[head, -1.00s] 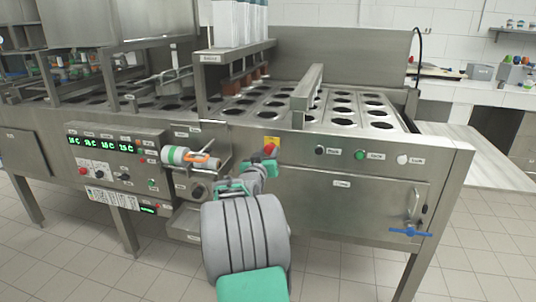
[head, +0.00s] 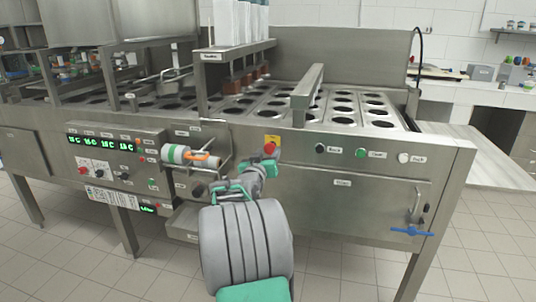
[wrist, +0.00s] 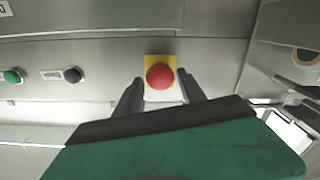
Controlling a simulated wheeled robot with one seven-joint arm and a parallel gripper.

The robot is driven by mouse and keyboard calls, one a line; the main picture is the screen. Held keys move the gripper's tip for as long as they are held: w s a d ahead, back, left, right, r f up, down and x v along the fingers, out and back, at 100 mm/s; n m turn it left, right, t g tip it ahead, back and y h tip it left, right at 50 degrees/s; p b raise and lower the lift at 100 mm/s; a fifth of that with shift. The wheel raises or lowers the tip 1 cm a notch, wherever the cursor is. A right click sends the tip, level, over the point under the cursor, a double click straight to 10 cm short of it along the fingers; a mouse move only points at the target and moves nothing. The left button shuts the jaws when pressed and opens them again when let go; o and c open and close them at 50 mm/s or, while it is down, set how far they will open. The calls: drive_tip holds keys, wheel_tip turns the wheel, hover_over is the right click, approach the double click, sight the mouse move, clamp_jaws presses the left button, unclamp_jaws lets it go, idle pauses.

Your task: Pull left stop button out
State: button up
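A red stop button on a yellow plate (head: 270,147) sits on the machine's front panel, right of the film roll. In the wrist view the red button (wrist: 160,76) is close ahead, between the tips of my gripper (wrist: 160,92). The two dark fingers are spread, one on each side of the yellow plate, and a gap shows between each finger and the button. In the head view my gripper (head: 266,160) is just below the button and partly hidden by my arm. Another small red button (head: 83,170) is on the control panel at the left.
Black (head: 320,148), green (head: 361,153) and white (head: 404,158) buttons are in a row to the right of the stop button. The roll holder (head: 190,156) juts out close on the left. A blue-handled valve (head: 411,231) is at lower right.

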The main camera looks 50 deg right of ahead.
drive_tip(key=shift+o, duration=1.3)
drive_tip(key=shift+d, duration=0.1)
drive_tip(key=v, duration=0.7)
drive_tip(key=shift+s+a, duration=0.2)
drive_tip(key=shift+a, duration=0.2)
